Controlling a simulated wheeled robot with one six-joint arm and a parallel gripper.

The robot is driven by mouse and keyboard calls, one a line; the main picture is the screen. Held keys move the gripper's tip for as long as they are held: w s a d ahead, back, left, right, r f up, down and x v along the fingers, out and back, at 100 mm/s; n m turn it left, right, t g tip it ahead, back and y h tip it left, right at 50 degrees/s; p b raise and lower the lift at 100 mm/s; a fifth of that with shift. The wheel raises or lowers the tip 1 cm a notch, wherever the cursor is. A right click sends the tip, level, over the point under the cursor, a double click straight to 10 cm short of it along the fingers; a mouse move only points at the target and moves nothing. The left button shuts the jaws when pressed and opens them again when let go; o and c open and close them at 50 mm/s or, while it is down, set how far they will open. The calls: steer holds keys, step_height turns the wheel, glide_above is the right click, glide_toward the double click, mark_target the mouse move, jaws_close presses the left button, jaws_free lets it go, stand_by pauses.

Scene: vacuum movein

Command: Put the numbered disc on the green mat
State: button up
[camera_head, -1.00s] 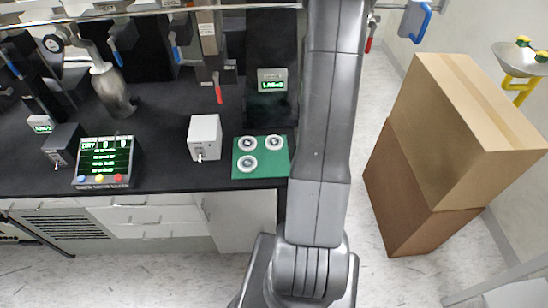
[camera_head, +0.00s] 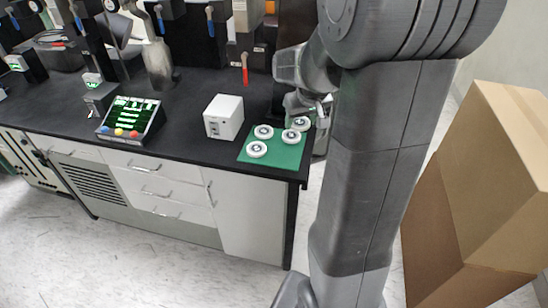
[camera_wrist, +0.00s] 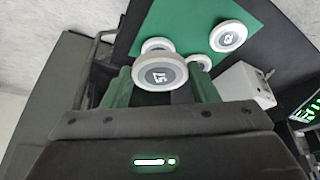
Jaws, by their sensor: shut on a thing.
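My gripper (camera_wrist: 160,87) is shut on a white disc (camera_wrist: 160,74), with a finger on either side of it. Its dark centre bears a number that is hard to read. The green mat (camera_head: 284,160) lies at the counter's right front corner, with three other white discs on it. One of these is (camera_head: 257,149) near the front edge. In the head view the held disc (camera_head: 301,123) is over the mat's back right part; I cannot tell whether it touches the mat. In the wrist view the mat (camera_wrist: 185,22) is beyond the held disc, which partly hides two others.
A white box (camera_head: 224,117) stands just left of the mat. A control box with a green screen (camera_head: 131,117) is farther left. Cardboard boxes (camera_head: 480,190) stand on the floor at right. Bare mat shows at its front right.

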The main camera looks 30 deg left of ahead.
mark_target(290, 154)
steer(key=shift+s+a, duration=0.5)
steer(key=shift+s, duration=0.1)
steer(key=shift+s+a+f+n, duration=0.15)
steer(key=shift+s+f+n, duration=0.05)
steer(key=shift+n, duration=0.2)
step_height(290, 154, down, 9)
steer(key=shift+f, duration=0.15)
steer(key=shift+f+b, duration=0.1)
steer(key=shift+b, duration=0.25)
steer(key=o, duration=1)
steer(key=shift+s+r, duration=0.1)
steer(key=shift+r, duration=0.55)
steer(key=v, duration=1.1)
steer(key=shift+d+p, duration=0.25)
steer(key=shift+p, duration=0.1)
